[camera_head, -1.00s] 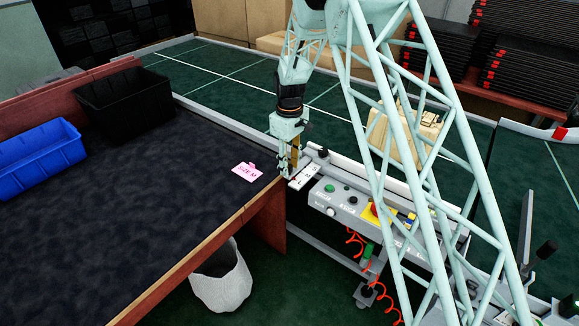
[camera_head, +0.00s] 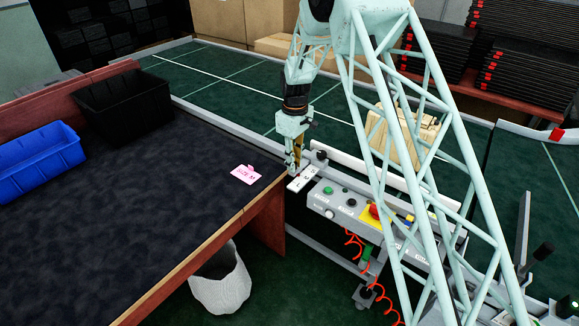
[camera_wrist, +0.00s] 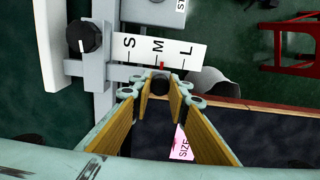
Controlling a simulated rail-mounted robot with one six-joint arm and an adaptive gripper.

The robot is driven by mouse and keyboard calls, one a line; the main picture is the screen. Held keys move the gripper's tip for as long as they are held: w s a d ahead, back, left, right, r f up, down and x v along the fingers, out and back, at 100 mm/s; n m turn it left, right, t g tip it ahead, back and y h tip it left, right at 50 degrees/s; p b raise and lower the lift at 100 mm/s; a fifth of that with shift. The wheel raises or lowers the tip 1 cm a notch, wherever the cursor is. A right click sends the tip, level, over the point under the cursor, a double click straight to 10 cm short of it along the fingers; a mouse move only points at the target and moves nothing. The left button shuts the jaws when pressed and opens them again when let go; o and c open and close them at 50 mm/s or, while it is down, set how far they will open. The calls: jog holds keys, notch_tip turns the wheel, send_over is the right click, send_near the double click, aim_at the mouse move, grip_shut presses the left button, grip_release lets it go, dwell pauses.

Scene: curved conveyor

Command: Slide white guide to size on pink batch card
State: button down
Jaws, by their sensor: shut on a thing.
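The pink batch card (camera_head: 245,175) lies on the dark table near its right corner and appears to read SIZE M. In the wrist view part of the pink card (camera_wrist: 183,146) shows between my fingers. My gripper (camera_head: 293,173) is at the table corner beside the white size scale (camera_head: 301,179). In the wrist view my gripper (camera_wrist: 160,87) is shut around a black knob (camera_wrist: 160,84). A red pointer (camera_wrist: 163,66) sits close to the M mark of the scale (camera_wrist: 185,50), slightly to its L side. The white guide (camera_head: 335,158) runs along the conveyor edge.
A control box (camera_head: 345,201) with buttons sits right of the scale. A blue bin (camera_head: 38,160) and a black bin (camera_head: 122,102) stand on the table. A white waste bin (camera_head: 220,283) stands below. A black clamp knob (camera_wrist: 83,37) is left of the scale.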

jog(key=shift+w+d, duration=0.3)
jog(key=shift+w, duration=0.2)
jog(key=c, duration=2.5)
grip_release()
jog(key=shift+o, duration=0.2)
jog(key=shift+r, duration=0.15)
notch_tip(320, 180, up, 12)
jog(key=shift+s, duration=0.1)
